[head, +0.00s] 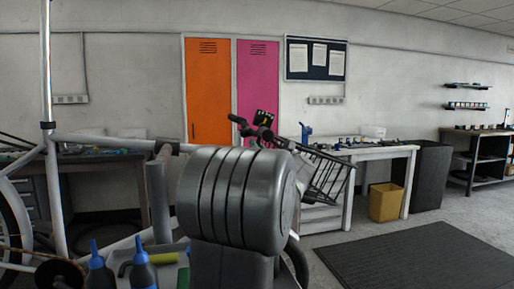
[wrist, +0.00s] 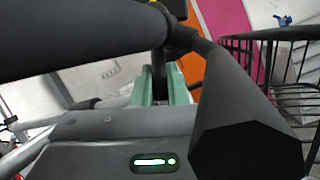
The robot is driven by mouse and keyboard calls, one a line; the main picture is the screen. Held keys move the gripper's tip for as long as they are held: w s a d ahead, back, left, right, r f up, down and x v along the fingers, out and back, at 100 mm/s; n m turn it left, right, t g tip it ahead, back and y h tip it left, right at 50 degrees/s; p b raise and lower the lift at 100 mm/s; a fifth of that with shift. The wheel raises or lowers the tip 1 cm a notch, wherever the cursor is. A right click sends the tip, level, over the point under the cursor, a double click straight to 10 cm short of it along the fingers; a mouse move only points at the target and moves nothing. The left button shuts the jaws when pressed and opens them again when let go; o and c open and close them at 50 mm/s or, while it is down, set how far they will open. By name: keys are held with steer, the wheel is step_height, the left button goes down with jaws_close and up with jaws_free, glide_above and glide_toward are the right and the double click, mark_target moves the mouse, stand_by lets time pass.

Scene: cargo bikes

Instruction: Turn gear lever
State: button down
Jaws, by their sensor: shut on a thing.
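In the wrist view my gripper (wrist: 164,82) shows as two pale green fingers close together, with a narrow dark part of the handlebar controls between their tips. This looks like the gear lever, but its shape is mostly hidden by the fingers and the bar. A thick black handlebar grip (wrist: 245,120) runs down on the right, close to the fingers. Another black bar (wrist: 80,32) crosses the upper left in front. In the head view the bike's handlebar (head: 262,130) shows beyond my large grey arm link, which hides my gripper.
A black wire basket (head: 325,172) sits right of the handlebar, close by in the wrist view too. The white bike frame (head: 95,139) is at left. Blue-capped bottles (head: 141,268) stand low in front. A yellow bin (head: 385,202) and dark mat (head: 415,255) are at right.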

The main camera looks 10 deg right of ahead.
steer(key=shift+d+f+n+y, duration=0.1)
steer(key=shift+d+n+y, duration=0.4)
steer(key=shift+n, duration=0.6)
steer(key=c, duration=1.5)
jaws_free()
steer(key=shift+a, duration=0.1)
steer(key=shift+o, duration=0.2)
steer(key=v, duration=1.4)
steer(key=shift+r, duration=0.2)
